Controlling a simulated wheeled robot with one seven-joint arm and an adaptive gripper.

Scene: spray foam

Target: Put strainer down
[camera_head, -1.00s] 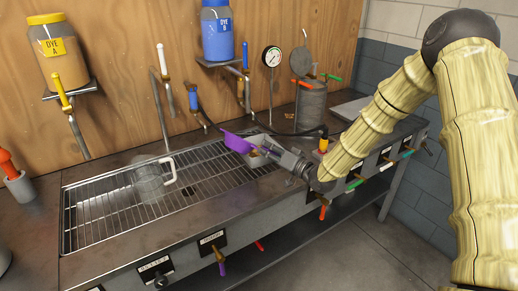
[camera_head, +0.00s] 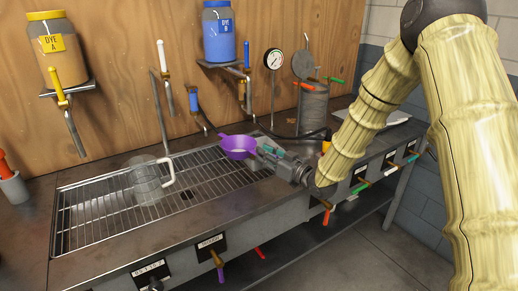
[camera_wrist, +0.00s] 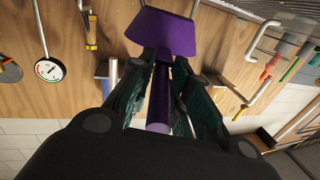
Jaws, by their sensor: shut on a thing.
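The purple strainer (camera_head: 238,146) is in the head view, above the right part of the sink grate (camera_head: 205,170), its bowl opening facing up. My gripper (camera_head: 268,152) is to its right, shut on its handle. In the wrist view the strainer's bowl (camera_wrist: 163,33) is at the top, and its handle runs back between the dark green fingers of my gripper (camera_wrist: 160,75). I cannot tell whether the bowl touches anything beneath it.
A clear pitcher (camera_head: 147,181) stands on the grate at left. Dye jars A (camera_head: 57,52) and B (camera_head: 218,34) sit on wall shelves with taps. A grey metal canister (camera_head: 312,108) stands behind my arm.

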